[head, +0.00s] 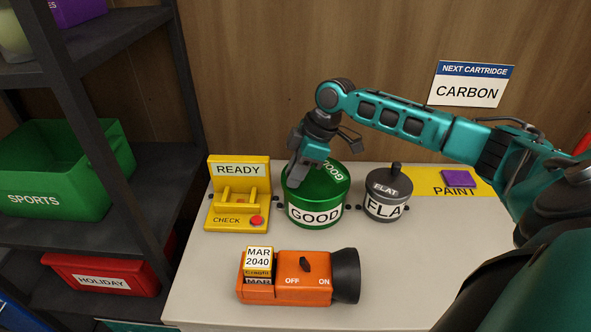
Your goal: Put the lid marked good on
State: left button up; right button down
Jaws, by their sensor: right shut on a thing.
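The green lid marked GOOD (335,177) is at the top of a green canister (316,216), whose white front label also reads GOOD. Whether the lid is fully seated cannot be told. My right gripper (300,178) reaches down from above onto the left part of the lid and is shut on it. The fingers hide the part they grip. My left gripper is not in view.
A yellow READY/CHECK stand (238,170) with a red button is left of the green canister. An orange flashlight-like device (290,277) lies in front. A purple block (458,178) sits on the yellow PAINT mat (430,180). Dark shelves (150,160) stand left. The table's front right is partly covered by my arm.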

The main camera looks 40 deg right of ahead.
jog(key=shift+f, duration=0.7)
jog(key=c, duration=0.9)
grip_release()
jog(key=shift+r, duration=0.1)
jog(key=v, duration=1.2)
jog(key=shift+d+r, duration=0.2)
jog(key=shift+r, duration=0.2)
jog(key=shift+a, duration=0.15)
